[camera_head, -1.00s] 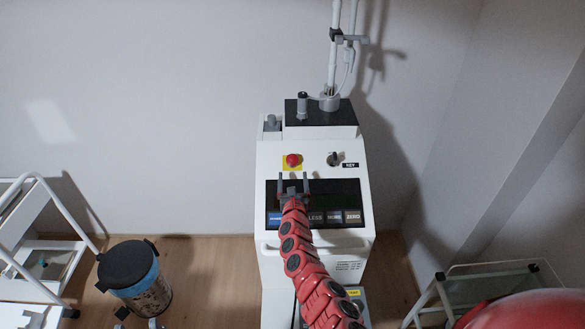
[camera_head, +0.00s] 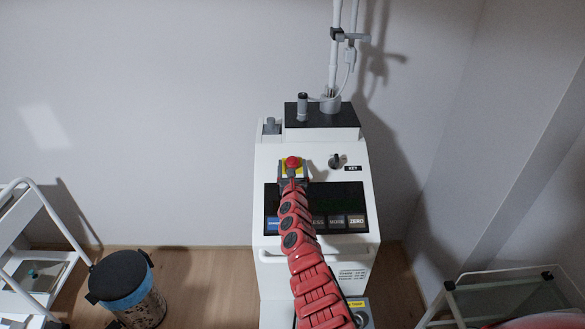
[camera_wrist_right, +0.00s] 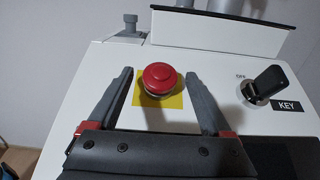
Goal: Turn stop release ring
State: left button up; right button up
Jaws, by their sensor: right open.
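The red stop button (camera_head: 292,162) sits on a yellow square on the sloped white top of the console. In the right wrist view the red button (camera_wrist_right: 160,77) has a grey collar beneath its cap, over the yellow plate (camera_wrist_right: 172,101). My right gripper (camera_head: 292,166) is at the button, its fingers on either side of it. In the right wrist view the open fingers (camera_wrist_right: 160,88) flank the button with gaps on both sides; I see no contact. The lower part of the ring is mostly hidden under the cap. My left gripper is not in view.
A black key switch (camera_head: 335,160) with a KEY label stands right of the button. A dark panel (camera_head: 335,195) with several keys lies below. A black box (camera_head: 320,115) and a pole rise behind. A bin (camera_head: 125,285) and white trolleys (camera_head: 505,300) stand at the sides.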

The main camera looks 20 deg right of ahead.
grip_shut()
dwell(0.3)
jog(key=shift+a+m+h, duration=0.1)
jog(key=shift+m+h, duration=0.2)
